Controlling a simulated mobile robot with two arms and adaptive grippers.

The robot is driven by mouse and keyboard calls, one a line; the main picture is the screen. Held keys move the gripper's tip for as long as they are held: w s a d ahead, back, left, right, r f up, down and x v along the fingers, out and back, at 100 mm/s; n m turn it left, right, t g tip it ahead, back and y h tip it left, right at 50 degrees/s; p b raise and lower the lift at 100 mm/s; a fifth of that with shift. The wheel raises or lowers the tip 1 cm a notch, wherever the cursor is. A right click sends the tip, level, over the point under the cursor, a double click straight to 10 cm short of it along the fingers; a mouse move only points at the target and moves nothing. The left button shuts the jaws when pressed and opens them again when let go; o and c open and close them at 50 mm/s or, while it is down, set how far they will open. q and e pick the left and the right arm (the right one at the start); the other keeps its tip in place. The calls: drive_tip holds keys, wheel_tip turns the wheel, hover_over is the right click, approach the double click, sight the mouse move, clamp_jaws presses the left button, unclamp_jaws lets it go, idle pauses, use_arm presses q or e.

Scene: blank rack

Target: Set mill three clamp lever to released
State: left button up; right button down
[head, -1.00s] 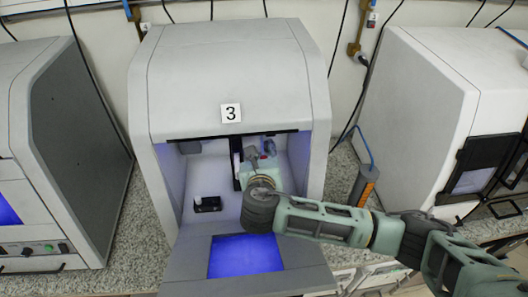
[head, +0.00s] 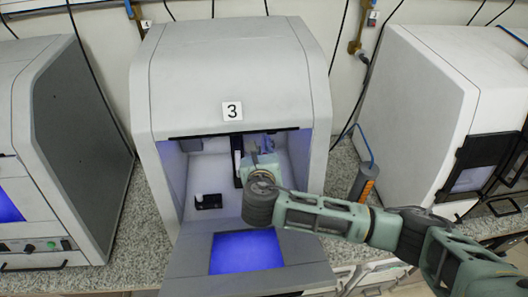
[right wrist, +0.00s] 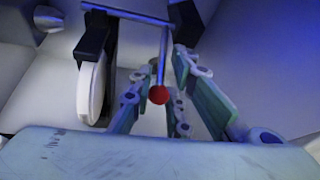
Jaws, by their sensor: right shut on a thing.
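Mill three (head: 232,70) is the grey cabinet marked 3, with its front open. Inside it, the right wrist view shows the clamp lever as a thin metal rod (right wrist: 163,55) hanging down, with a red ball knob (right wrist: 158,95) at its end. My right gripper (head: 262,148) reaches into the chamber. Its fingers (right wrist: 155,85) stand on both sides of the lever and are shut on it. The exact contact is hard to see. In the head view the gripper hides the lever. My left gripper is not in view.
A white disc (right wrist: 90,90) in a black holder stands just left of the fingers. A small black fixture (head: 208,201) sits on the chamber's left floor. The lowered door (head: 190,265) with its blue window lies in front. Other machines (head: 440,85) flank the cabinet.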

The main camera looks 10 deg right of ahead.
drive_tip(key=shift+s+r+g, duration=0.1)
drive_tip(key=shift+r+g, duration=0.35)
drive_tip(key=shift+g, duration=0.25)
drive_tip(key=c, duration=1.9)
unclamp_jaws()
drive_tip(key=shift+d, duration=0.1)
drive_tip(key=v, duration=1.2)
